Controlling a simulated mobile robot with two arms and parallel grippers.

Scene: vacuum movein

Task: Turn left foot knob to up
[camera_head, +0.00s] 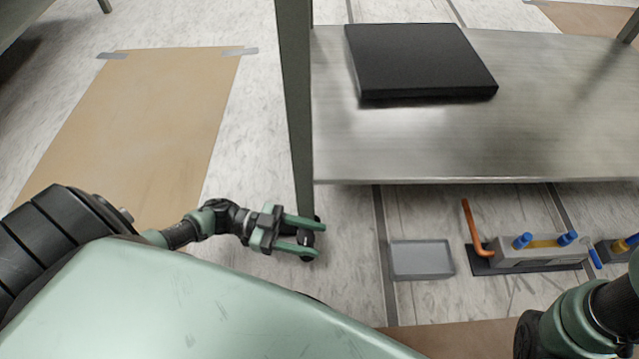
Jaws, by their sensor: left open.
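My left gripper (312,240) is open, with its two green fingers reaching right at the bottom of a dark table leg (297,110). A small black foot knob (306,238) at the base of that leg sits between the fingers, partly hidden by them. I cannot tell whether the fingers touch the knob, nor which way it is turned. My right arm shows at the lower right edge, but its gripper is out of the picture.
A steel shelf (420,150) with a black box (420,62) is right of the leg. A grey box (421,260) and a device with blue knobs and an orange handle (530,253) are on the floor. Brown sheeting (140,130) lies at left.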

